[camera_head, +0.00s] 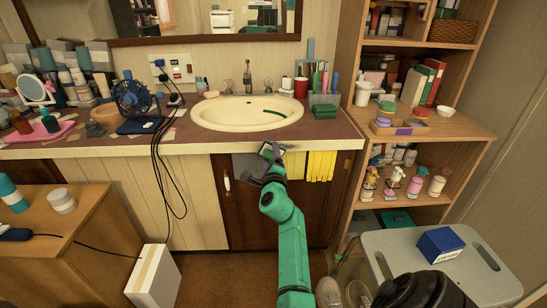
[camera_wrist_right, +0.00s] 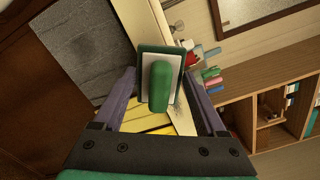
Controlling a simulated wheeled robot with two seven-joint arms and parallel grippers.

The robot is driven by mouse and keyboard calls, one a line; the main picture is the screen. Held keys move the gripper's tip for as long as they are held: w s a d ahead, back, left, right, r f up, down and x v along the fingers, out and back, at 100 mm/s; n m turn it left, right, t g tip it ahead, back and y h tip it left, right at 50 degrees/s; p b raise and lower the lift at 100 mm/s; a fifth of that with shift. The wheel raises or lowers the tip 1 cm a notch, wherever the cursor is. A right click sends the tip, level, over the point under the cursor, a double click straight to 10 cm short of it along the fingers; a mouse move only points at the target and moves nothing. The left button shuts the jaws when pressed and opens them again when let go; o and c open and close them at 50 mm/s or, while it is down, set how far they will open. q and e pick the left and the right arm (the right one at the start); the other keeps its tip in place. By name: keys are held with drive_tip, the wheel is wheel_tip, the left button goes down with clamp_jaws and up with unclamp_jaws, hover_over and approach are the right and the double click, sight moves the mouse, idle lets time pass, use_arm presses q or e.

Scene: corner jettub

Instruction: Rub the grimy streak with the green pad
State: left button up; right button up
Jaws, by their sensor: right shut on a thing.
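The green pad (camera_wrist_right: 160,78) has a pale face plate, a dark green rim and a rounded green handle. My right gripper (camera_wrist_right: 162,98) is shut on it, with one purple finger at each side. In the head view the right gripper (camera_head: 271,163) is at the counter's front edge below the sink, and the pad (camera_head: 268,150) is small and partly hidden there. Dark, thin smudges that look like the grimy streak (camera_wrist_right: 180,104) show on the pale counter edge beside the pad. I cannot tell whether the pad touches the edge. My left gripper is not in view.
Above is the counter with an oval sink (camera_head: 247,112), a red cup (camera_head: 300,87) and a brush holder (camera_head: 323,106). Yellow cloths (camera_head: 321,166) and a grey cloth (camera_head: 247,166) hang below the edge. Shelves (camera_head: 450,121) stand right, a stool (camera_head: 400,246) lower right.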

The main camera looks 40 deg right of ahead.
drive_tip(key=shift+a+r, duration=0.1)
drive_tip(key=shift+r, duration=0.05)
drive_tip(key=shift+w, duration=0.1)
idle(0.4)
drive_tip(key=shift+x, duration=0.9)
